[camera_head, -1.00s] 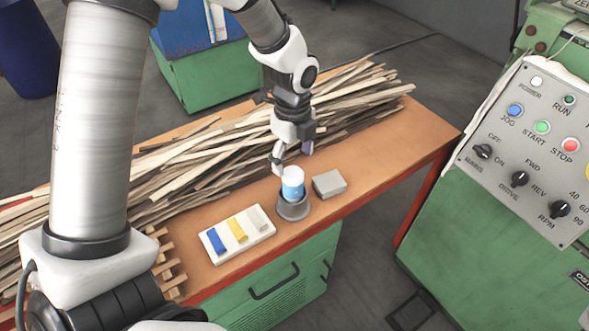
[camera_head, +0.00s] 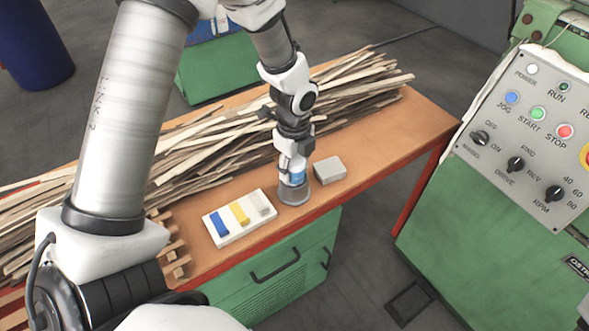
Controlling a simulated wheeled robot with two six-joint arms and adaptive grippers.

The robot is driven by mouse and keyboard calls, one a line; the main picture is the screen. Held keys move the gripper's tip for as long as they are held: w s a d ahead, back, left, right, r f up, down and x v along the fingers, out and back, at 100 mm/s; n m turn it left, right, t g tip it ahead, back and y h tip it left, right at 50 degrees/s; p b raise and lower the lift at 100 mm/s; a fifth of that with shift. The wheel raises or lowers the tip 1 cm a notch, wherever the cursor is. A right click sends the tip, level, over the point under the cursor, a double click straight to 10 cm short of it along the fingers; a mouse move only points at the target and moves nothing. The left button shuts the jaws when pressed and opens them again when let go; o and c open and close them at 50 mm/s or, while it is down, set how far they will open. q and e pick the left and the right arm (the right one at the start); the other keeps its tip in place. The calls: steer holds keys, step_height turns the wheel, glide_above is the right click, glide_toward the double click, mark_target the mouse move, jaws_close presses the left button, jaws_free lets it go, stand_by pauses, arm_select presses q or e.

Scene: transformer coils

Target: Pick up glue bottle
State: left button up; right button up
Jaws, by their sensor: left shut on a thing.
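The gripper's fingers hide most of the bottle's top. The bottle's lower end is hidden inside the holder. My right gripper is not in view.
A white tray (camera_head: 247,232) with blue, yellow and grey pieces lies left of the holder. A grey block (camera_head: 330,169) lies right of it. Wooden strips (camera_head: 205,165) are heaped behind. A green machine with a control panel (camera_head: 520,145) stands at the right.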

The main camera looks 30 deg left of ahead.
arm_select(q)
step_height(320, 180, up, 9)
steer(key=shift+r+p, duration=0.2)
steer(key=shift+p, duration=0.15)
step_height(320, 180, up, 4)
steer(key=p, duration=0.3)
steer(key=shift+a+f, duration=0.1)
steer(key=shift+f, duration=0.15)
step_height(320, 180, up, 4)
steer(key=p, duration=0.5)
steer(key=shift+r, duration=0.2)
